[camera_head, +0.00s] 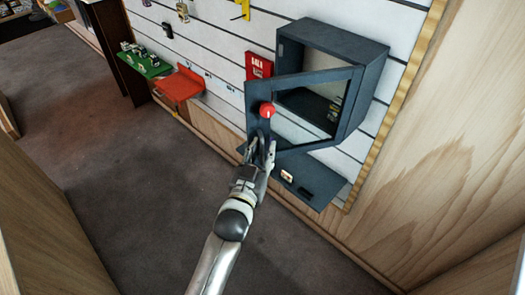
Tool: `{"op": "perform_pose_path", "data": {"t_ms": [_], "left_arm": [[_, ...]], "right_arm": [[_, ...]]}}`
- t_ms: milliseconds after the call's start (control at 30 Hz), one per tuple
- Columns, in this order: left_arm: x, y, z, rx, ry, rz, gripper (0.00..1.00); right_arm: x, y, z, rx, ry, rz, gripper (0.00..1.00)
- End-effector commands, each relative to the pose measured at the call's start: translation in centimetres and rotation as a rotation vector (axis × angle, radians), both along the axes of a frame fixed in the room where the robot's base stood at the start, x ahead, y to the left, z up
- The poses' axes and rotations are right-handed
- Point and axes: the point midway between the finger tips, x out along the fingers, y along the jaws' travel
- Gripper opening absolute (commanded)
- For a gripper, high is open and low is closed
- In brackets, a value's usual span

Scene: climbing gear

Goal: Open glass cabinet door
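The dark blue-grey wall cabinet (368,55) hangs on the white slatted wall. Its framed glass door (258,95) stands ajar, swung out toward the left with its free edge away from the box. A round red knob (267,110) sits on the door's left frame.
A dark shelf (314,178) with small items lies under the cabinet. A red box (258,67) is on the wall behind the door. Red (181,87) and green (146,64) shelves are further left. A wooden panel (455,150) bounds the right. Grey floor (130,150) is clear at left.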

Motion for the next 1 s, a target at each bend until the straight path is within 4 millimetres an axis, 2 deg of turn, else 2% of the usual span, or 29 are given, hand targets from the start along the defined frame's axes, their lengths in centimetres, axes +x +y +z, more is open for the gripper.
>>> {"op": "perform_pose_path", "data": {"t_ms": [267,433,800,1000], "left_arm": [[0.0,0.0,0.0,-0.004,0.0,-0.001,0.32],[-1.2,0.3,0.0,-0.004,0.001,-0.001,0.32],[-7.8,2.8,-0.1,-0.004,0.005,0.0,0.32],[-10.3,3.7,0.0,-0.002,0.002,0.0,0.32]], "right_arm": [[-0.2,0.2,0.0,0.002,0.004,0.0,0.4],[-0.1,0.2,0.0,0.002,0.003,0.0,0.4],[0.0,0.2,0.0,0.002,0.0,0.0,0.4],[0.0,0.2,0.0,0.002,0.0,0.0,0.4]]}}
